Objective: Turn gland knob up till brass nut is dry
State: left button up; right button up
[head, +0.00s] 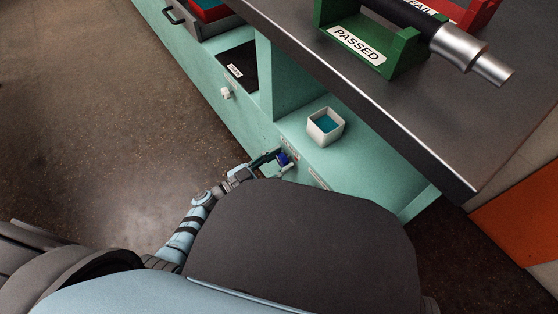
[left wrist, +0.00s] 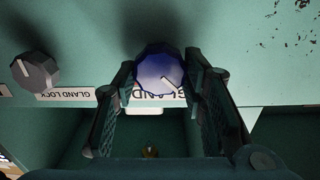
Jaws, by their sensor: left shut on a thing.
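The blue gland knob (left wrist: 158,72) sits on the green panel in the left wrist view, with a white pointer line toward its lower right. A label reading GLAND (left wrist: 150,104) is beside it, partly covered. My left gripper (head: 274,159) is shut on the knob, one finger on each side. The knob also shows as a small blue spot in the head view (head: 283,158). A small brass-coloured thing (left wrist: 150,152) shows dimly in the dark recess between the fingers; I cannot tell whether it is the brass nut or whether it is wet. My right gripper is out of view.
A grey knob (left wrist: 38,72) labelled GLAND LOCK is left of the blue one. A white box with teal inside (head: 325,128) stands on the green ledge. A dark bench top (head: 350,85) overhangs it, carrying a green PASSED rack (head: 360,45) and a hose. Open floor lies left.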

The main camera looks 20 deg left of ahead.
pick_arm(q)
jog(key=shift+s+m, duration=0.1)
jog(key=shift+m, duration=0.9)
jog(key=shift+f+m, duration=0.1)
jog(key=shift+m, duration=0.9)
jog(key=shift+d+m, duration=0.1)
jog(key=shift+m, duration=0.8)
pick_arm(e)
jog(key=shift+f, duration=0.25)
pick_arm(q)
jog(key=o, duration=1.2)
